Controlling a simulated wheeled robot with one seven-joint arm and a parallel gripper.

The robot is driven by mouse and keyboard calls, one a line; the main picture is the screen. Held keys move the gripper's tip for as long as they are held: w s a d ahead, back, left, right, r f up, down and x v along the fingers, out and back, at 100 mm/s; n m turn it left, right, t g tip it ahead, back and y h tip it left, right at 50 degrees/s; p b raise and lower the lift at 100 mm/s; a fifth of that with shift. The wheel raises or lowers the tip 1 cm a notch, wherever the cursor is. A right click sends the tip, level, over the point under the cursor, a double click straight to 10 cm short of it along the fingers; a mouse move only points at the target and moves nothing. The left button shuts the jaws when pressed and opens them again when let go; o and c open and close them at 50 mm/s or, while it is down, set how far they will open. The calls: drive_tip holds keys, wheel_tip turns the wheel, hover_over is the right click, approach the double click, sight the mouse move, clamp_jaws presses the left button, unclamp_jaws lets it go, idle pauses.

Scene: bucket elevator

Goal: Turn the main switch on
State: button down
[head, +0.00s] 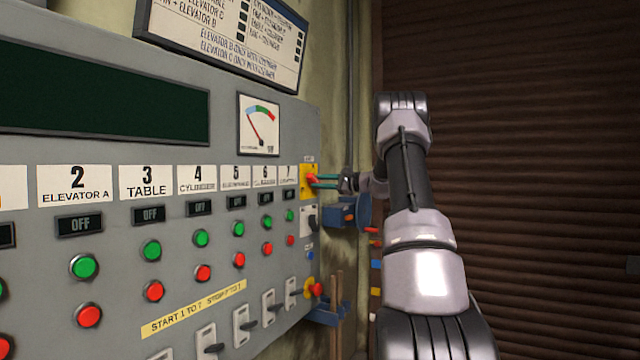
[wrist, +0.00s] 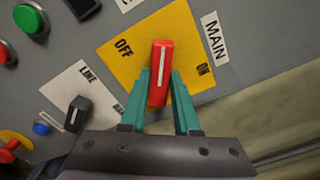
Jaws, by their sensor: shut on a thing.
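The main switch is a red handle with a white line (wrist: 163,62) on a yellow plate (wrist: 120,58) marked OFF and ON, beside a MAIN label (wrist: 216,38). In the wrist view the handle stands nearly upright, its white line pointing between the two marks. My gripper (wrist: 160,88) has its teal fingers on both sides of the handle and is shut on it. In the head view the red switch (head: 311,178) sits on its yellow plate at the panel's right edge, with my gripper (head: 322,181) reaching it from the right.
Below the yellow plate is a white plate with a black LINE knob (wrist: 78,112), a blue button (wrist: 42,129) and a red knob on yellow (wrist: 12,146). The grey panel (head: 225,135) carries green and red buttons. A blue bin (head: 340,210) hangs right of it, near a brown shutter (head: 530,150).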

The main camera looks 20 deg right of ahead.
drive_tip(key=m, duration=1.1)
drive_tip(key=shift+f, duration=0.1)
drive_tip(key=shift+m, duration=0.3)
idle(0.3)
drive_tip(key=c, duration=0.6)
unclamp_jaws()
drive_tip(key=shift+c, duration=0.2)
drive_tip(key=v, duration=1.1)
